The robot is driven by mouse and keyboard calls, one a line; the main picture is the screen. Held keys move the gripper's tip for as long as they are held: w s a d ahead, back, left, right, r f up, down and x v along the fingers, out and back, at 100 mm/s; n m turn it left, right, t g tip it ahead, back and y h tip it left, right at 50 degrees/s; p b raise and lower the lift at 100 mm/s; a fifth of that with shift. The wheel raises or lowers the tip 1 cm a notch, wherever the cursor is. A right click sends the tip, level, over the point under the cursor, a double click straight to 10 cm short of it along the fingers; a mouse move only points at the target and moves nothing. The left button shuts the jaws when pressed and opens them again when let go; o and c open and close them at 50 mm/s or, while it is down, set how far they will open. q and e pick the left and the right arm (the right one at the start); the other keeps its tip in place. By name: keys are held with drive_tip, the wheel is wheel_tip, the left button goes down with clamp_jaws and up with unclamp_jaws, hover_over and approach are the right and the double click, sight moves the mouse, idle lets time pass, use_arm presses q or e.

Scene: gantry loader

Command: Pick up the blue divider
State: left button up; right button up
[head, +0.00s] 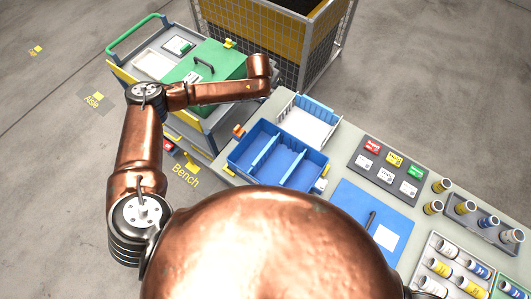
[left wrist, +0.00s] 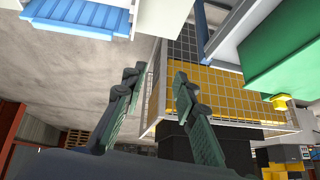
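A blue ribbed panel (head: 318,106) stands along the far side of a white tray (head: 300,124) on the bench; it also shows, upside down, at the top left of the left wrist view (left wrist: 80,14). A blue bin (head: 233,160) beside the tray has thin blue divider walls (head: 264,151) inside. I cannot tell which of these is the blue divider. My left gripper (left wrist: 157,76) is open and empty, its two dark fingers apart in the left wrist view. My right gripper is not in view.
A cart with a green lidded box (head: 215,62) stands at the upper left, under my left forearm. A yellow-and-black mesh container (head: 270,38) stands behind. The bench (head: 345,150) also carries a blue board (head: 355,205), a label panel (head: 388,168) and several small cylinders to the right.

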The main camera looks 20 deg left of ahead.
sight(264, 150)
use_arm(q)
drive_tip(key=s+d+f+g+p, duration=0.1)
drive_tip(key=s+f+g, duration=0.1)
drive_tip(key=s, duration=0.5)
drive_tip(key=s+d+f+g+p, duration=0.2)
drive_tip(key=s+f, duration=0.3)
drive_tip(key=s, duration=0.2)
drive_tip(key=s+d+f+g+p, duration=0.1)
drive_tip(key=s+f, duration=0.3)
drive_tip(key=s, duration=0.4)
drive_tip(key=shift+s+d+f+g+y+p, duration=0.1)
drive_tip(key=shift+d+f+g+y+p, duration=0.15)
drive_tip(key=shift+g+y+p, duration=0.35)
drive_tip(key=shift+g, duration=0.5)
drive_tip(key=s, duration=0.1)
drive_tip(key=s+a+f, duration=0.1)
drive_tip(key=s+f, duration=0.1)
drive_tip(key=shift+a+f, duration=0.25)
drive_tip(key=shift+a, duration=0.05)
drive_tip(key=shift+s+a+f, duration=0.15)
drive_tip(key=shift+a+f, duration=0.05)
drive_tip(key=shift+f, duration=0.75)
wheel_tip(264, 150, down, 5)
drive_tip(key=shift+s+d+p, duration=0.1)
drive_tip(key=shift+p, duration=0.55)
drive_tip(key=shift+f, duration=0.45)
clamp_jaws()
